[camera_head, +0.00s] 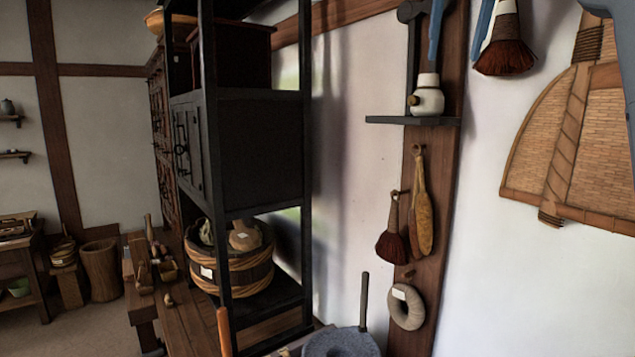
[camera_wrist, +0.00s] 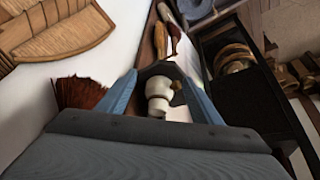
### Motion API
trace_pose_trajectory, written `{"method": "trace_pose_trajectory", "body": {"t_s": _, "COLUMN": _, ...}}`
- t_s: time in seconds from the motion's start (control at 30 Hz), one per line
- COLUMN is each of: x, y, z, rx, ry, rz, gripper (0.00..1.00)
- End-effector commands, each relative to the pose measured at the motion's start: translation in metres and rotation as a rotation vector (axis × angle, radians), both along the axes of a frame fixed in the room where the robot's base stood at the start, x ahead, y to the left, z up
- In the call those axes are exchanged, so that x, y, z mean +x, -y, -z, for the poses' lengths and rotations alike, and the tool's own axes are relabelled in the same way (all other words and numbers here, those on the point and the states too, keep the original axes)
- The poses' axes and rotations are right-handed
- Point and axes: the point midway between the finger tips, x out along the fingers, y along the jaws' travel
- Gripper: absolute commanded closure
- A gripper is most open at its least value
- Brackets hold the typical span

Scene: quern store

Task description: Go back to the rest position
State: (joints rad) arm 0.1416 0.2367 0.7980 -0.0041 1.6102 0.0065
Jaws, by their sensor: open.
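My gripper (camera_head: 456,55) shows at the top of the head view, with two blue fingers pointing down. It is open. A small white vessel (camera_head: 427,97) with a brassy knob on its side stands upright on a narrow dark wall shelf (camera_head: 385,120). One finger ends by the vessel's top in the picture; I cannot tell whether it touches. In the wrist view my gripper (camera_wrist: 160,80) has its fingers spread, and the white vessel (camera_wrist: 158,95) shows between them in the picture, not clasped.
A reddish-brown brush (camera_head: 503,50) hangs close by my right finger. A woven fan-shaped tray (camera_head: 590,140) hangs at right. Below the shelf hang another brush (camera_head: 391,240) and a stone ring (camera_head: 406,306). A black rack (camera_head: 262,150) with a banded tub (camera_head: 232,275) stands left.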

Motion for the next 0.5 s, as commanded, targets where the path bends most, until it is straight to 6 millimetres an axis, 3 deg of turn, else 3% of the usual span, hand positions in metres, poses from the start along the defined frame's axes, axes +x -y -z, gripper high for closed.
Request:
{"method": "trace_pose_trajectory", "body": {"t_s": 0.27, "x": 0.019, "y": -0.005, "z": 0.063, "rx": 0.004, "ry": -0.035, "rz": -0.012, "gripper": 0.41}}
{"method": "trace_pose_trajectory", "body": {"t_s": 0.37, "x": 0.026, "y": -0.009, "z": 0.097, "rx": 0.007, "ry": -0.054, "rz": -0.021, "gripper": 0.41}}
{"method": "trace_pose_trajectory", "body": {"t_s": 0.5, "x": 0.034, "y": -0.018, "z": 0.165, "rx": 0.011, "ry": -0.09, "rz": -0.037, "gripper": 0.41}}
